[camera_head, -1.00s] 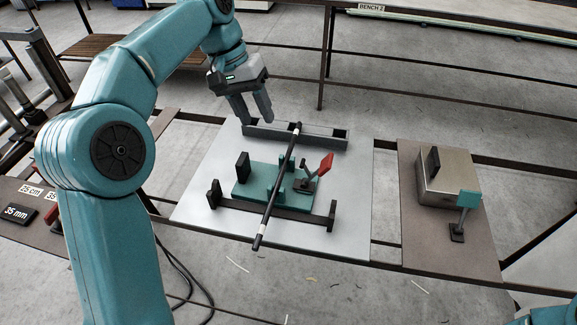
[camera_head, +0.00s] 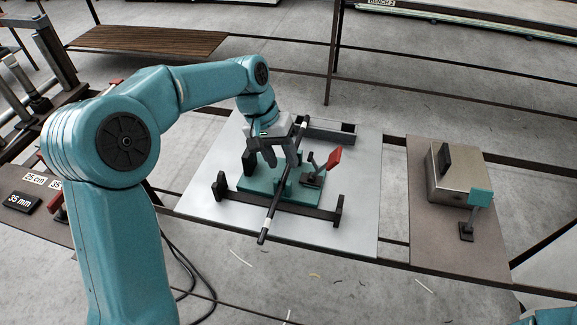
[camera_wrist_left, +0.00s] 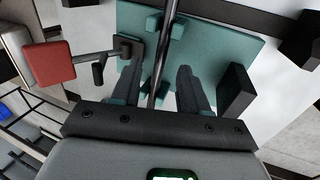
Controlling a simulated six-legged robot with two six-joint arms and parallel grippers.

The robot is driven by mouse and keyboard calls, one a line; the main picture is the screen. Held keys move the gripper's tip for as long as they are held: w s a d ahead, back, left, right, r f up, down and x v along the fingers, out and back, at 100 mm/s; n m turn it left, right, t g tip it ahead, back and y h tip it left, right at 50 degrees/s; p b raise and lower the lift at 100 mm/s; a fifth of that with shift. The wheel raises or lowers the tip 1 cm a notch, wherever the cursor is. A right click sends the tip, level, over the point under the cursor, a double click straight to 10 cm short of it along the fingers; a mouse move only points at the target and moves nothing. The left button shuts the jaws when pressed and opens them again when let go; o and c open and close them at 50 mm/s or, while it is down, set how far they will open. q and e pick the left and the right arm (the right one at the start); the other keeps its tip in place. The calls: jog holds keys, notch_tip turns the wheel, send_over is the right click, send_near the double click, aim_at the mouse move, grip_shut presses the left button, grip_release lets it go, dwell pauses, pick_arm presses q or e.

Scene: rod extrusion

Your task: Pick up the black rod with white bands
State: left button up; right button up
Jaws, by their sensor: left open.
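The black rod with white bands (camera_head: 267,222) lies slantwise across the green fixture (camera_head: 245,185), its near end sticking out past the dark front bar. My left gripper (camera_head: 279,160) is open and low over the middle of the rod. In the left wrist view the rod (camera_wrist_left: 166,45) runs between the two spread fingers (camera_wrist_left: 160,68), with a visible gap on each side. I cannot tell exactly how deep the fingertips are beside it. The red-handled clamp (camera_head: 333,160) stands just right of the rod; it also shows in the left wrist view (camera_wrist_left: 48,63). My right gripper is out of view.
A grey slotted tray (camera_head: 330,131) lies behind the fixture on the light plate (camera_head: 358,215). Dark uprights (camera_head: 219,186) stand at the ends of the front bar. A metal box (camera_head: 452,178) and a teal-handled clamp (camera_head: 480,197) are on the right board. Size labels (camera_head: 35,178) lie left.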

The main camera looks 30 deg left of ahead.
pick_arm(q)
jog(key=shift+x, duration=0.75)
jog(key=shift+f, duration=0.1)
grip_shut()
notch_tip(320, 180, up, 20)
jog(key=p, duration=0.2)
jog(key=shift+d+p, duration=0.15)
jog(key=shift+p, duration=0.25)
